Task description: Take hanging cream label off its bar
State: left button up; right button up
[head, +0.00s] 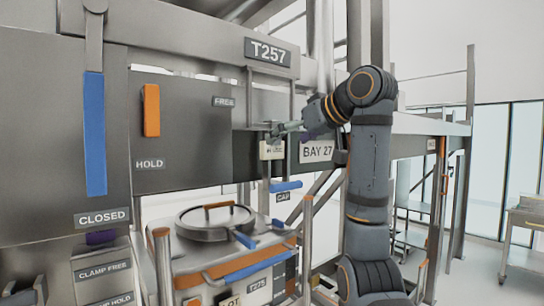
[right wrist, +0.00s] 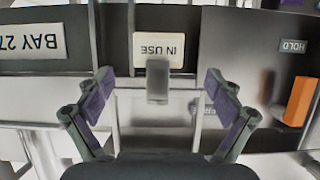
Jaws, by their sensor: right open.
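The cream label (head: 271,151) hangs on the grey frame, left of the BAY 27 plate. In the right wrist view the label (right wrist: 159,50) appears upside down and reads IN USE. A short grey block (right wrist: 157,83) sits at its edge, probably the end of its bar; how the label hangs on it is not clear. My left gripper is not in view.
The BAY 27 plate (head: 317,151) is close to the right of the label. A blue handle (head: 286,186) juts out below it. An orange handle (head: 152,110) is on the panel at left. A lidded bin (head: 216,220) stands below.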

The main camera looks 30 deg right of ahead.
aim_at(274, 147)
jog(key=x, duration=0.2)
jog(key=shift+w+f+p, duration=0.1)
jog(key=shift+w+p, duration=0.25)
jog(key=shift+w+d+f, duration=0.15)
jog(key=shift+w+d, duration=0.05)
jog(key=shift+d, duration=0.1)
jog(key=shift+w+d, duration=0.1)
jog(key=shift+w, duration=0.05)
jog(key=p+x, duration=0.1)
jog(key=x, duration=0.2)
jog(key=p+x, duration=0.1)
jog(key=shift+w+a+p, duration=0.2)
jog(key=shift+a+p, duration=0.15)
jog(key=shift+a, duration=0.05)
jog(key=shift+w+f, duration=0.15)
jog(key=shift+f, duration=0.05)
jog(key=shift+d, duration=0.15)
jog(key=shift+c, duration=1.8)
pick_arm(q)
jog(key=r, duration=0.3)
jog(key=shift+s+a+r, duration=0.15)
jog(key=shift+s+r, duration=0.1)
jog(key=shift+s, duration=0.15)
pick_arm(e)
jog(key=c, duration=0.8)
